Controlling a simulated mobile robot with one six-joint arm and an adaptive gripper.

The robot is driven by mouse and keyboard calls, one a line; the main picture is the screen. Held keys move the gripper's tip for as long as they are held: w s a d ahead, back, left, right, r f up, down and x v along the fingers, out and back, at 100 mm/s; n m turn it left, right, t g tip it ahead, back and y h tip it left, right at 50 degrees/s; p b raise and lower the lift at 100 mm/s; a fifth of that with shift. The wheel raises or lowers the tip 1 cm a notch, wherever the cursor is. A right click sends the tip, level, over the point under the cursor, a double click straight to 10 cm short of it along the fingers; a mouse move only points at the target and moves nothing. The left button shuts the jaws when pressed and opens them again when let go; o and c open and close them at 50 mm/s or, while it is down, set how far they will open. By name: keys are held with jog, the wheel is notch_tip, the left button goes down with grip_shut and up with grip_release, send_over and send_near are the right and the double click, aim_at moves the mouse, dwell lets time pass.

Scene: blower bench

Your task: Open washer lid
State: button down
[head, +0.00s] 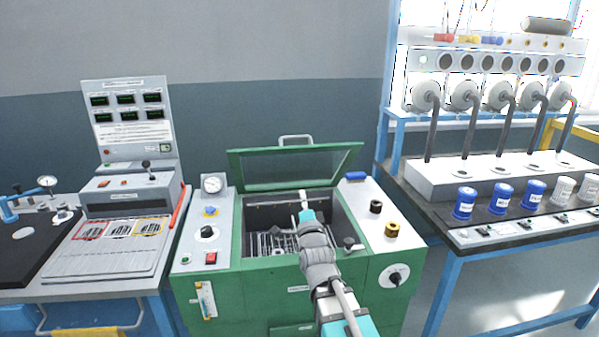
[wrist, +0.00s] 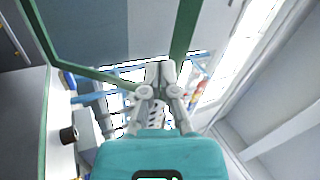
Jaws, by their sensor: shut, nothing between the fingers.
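The washer (head: 252,290) is a green cabinet with a grey top. Its lid (head: 295,165), a green frame around a clear pane with a handle (head: 296,140) on its far edge, stands raised and tilted back behind the open basin (head: 262,222). My gripper (head: 304,196) is over the basin in front of the lid's lower part; I cannot tell whether it touches the lid. In the wrist view my gripper (wrist: 160,72) is shut with its fingers together and nothing between them. Green bars of the lid frame (wrist: 186,32) appear close behind the fingertips.
The washer top carries a gauge (head: 213,185), dark and brass knobs (head: 391,230), and a blue block (head: 356,176). A bench with blue-capped jars (head: 465,203) stands right. A console (head: 128,125) stands left. The wall behind is clear.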

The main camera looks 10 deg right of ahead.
aim_at(298, 148)
jog(key=s+m+t+b, duration=0.2)
jog(key=t, duration=0.1)
jog(key=shift+s+r, duration=0.1)
jog(key=shift+r, duration=0.15)
jog(key=shift+r, duration=0.15)
jog(key=p+x, duration=0.8)
jog(key=x, duration=0.4)
jog(key=shift+w+r, duration=0.1)
jog(key=shift+w, duration=0.15)
jog(key=shift+w+r+p, duration=0.4)
jog(key=shift+w, duration=0.15)
